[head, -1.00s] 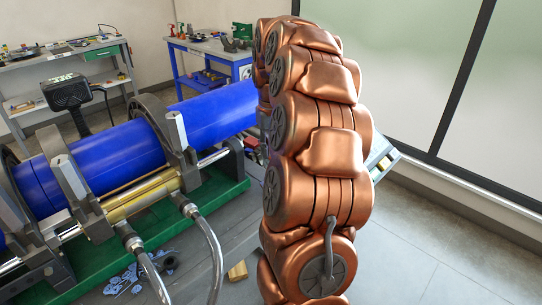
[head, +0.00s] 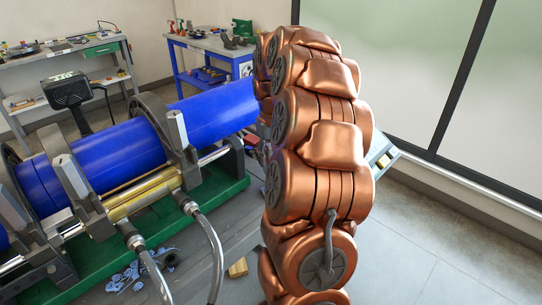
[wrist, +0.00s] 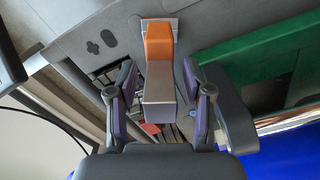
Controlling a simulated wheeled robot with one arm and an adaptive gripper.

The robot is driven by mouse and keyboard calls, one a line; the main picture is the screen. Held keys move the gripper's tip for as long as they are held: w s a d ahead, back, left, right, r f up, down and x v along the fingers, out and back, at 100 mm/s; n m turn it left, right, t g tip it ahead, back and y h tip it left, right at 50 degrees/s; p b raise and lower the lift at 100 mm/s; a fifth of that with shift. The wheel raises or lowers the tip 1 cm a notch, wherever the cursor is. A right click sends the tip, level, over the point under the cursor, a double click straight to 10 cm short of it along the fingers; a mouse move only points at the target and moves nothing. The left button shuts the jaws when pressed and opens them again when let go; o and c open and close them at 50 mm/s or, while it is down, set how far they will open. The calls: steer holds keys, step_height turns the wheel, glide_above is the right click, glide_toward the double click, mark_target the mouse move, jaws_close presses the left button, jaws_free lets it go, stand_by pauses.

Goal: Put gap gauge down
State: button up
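In the wrist view, the piece I take for the gap gauge (wrist: 160,45) has an orange middle, a thin silver plate at its far end and a grey block at its near end. The plate end is against a grey surface (wrist: 215,25); I cannot tell whether it rests on it. My gripper (wrist: 160,95) has its two purple-padded fingers on either side of the grey block, with a visible gap on both sides. It looks open. In the head view, my copper-coloured arm hides the gripper and the gauge.
The fusion machine with a blue pipe (head: 95,160) and hoses stands on a green base (head: 215,195) at the left. A blue workbench (head: 215,55) and a grey bench (head: 60,62) stand behind. A small yellow block (head: 237,268) lies in front. Floor is clear at the right.

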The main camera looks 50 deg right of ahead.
steer(key=shift+r, duration=0.1)
steer(key=shift+r+b, duration=1.1)
steer(key=shift+r, duration=4.95)
steer(key=s+a+f+n, duration=0.2)
steer(key=s+a, duration=0.1)
steer(key=a, duration=0.8)
steer(key=s+a+f+n, duration=0.2)
steer(key=s+a+f, duration=0.1)
steer(key=a, duration=0.8)
steer(key=s+a+f+g, duration=0.1)
steer(key=s+a+f, duration=0.4)
steer(key=s, duration=0.4)
steer(key=s+a+f, duration=0.5)
steer(key=s, duration=0.3)
steer(key=shift+s+a+f+n+g, duration=0.3)
steer(key=shift+s+a+n+g, duration=0.05)
steer(key=shift+n+g, duration=0.05)
